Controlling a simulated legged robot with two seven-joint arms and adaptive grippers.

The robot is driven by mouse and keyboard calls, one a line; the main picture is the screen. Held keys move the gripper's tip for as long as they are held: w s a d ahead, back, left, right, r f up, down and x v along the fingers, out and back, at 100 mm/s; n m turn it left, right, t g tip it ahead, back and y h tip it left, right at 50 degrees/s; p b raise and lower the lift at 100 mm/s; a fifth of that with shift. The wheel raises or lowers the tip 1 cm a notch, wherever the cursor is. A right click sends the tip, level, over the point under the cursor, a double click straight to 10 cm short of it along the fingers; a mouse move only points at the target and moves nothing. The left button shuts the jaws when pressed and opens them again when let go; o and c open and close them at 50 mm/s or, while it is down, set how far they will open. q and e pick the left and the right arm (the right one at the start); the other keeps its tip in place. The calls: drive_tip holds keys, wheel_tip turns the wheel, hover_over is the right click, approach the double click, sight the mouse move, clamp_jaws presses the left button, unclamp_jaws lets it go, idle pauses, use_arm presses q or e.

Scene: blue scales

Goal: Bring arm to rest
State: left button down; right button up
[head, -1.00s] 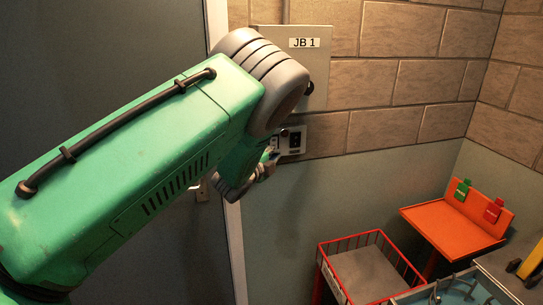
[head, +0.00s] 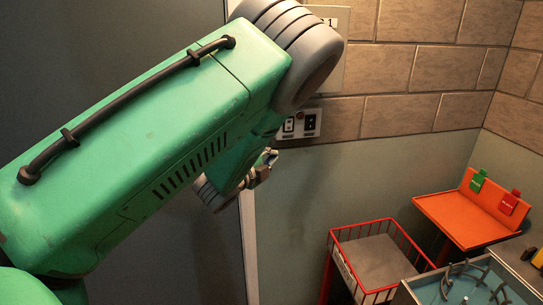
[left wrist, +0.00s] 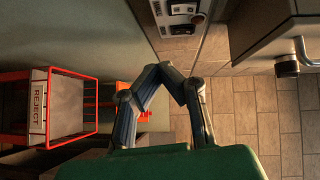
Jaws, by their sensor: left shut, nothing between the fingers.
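My left arm, green with a grey joint, crosses the head view from the left. Its gripper (head: 266,162) is small and partly hidden behind the arm, just below and left of a wall switch panel (head: 311,123). In the left wrist view my left gripper (left wrist: 165,76) has its fingertips together with nothing between them. The switch panel (left wrist: 183,12) shows beyond the fingertips there, apart from them. My right gripper is in neither view.
A grey wall box (head: 335,20) is partly hidden by my arm. A red wire basket (head: 334,262), labelled REJECT in the wrist view, stands lower right.

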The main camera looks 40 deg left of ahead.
use_arm(q)
drive_tip(key=s+d+f+n+g+b, duration=0.1)
drive_tip(key=s+f+n+g+b, duration=0.2)
drive_tip(key=f, duration=0.5)
drive_tip(key=s+d+f+n+g+y, duration=0.1)
drive_tip(key=s+f+n+g, duration=0.1)
drive_tip(key=s+f, duration=0.45)
drive_tip(key=s+d+f+n+g+b, duration=0.1)
drive_tip(key=s+f+n+g+b, duration=0.15)
drive_tip(key=f, duration=0.65)
drive_tip(key=s+d+f+n+g+b, duration=0.1)
drive_tip(key=s+d+f+n+g, duration=0.1)
drive_tip(key=s+f, duration=0.3)
drive_tip(key=s+d+f+n+g+h+b, duration=0.1)
drive_tip(key=s+d+f+n+g+b, duration=0.1)
drive_tip(key=s, duration=1)
drive_tip(key=s+d+f+n+g+h+b, duration=0.1)
drive_tip(key=s+d+f+n+g, duration=0.3)
drive_tip(key=s+f, duration=0.5)
drive_tip(key=d+g, duration=0.1)
drive_tip(key=d, duration=0.1)
drive_tip(key=shift+d+b, duration=0.35)
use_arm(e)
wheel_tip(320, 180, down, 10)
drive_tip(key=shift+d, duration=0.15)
use_arm(q)
drive_tip(key=shift+r, duration=0.1)
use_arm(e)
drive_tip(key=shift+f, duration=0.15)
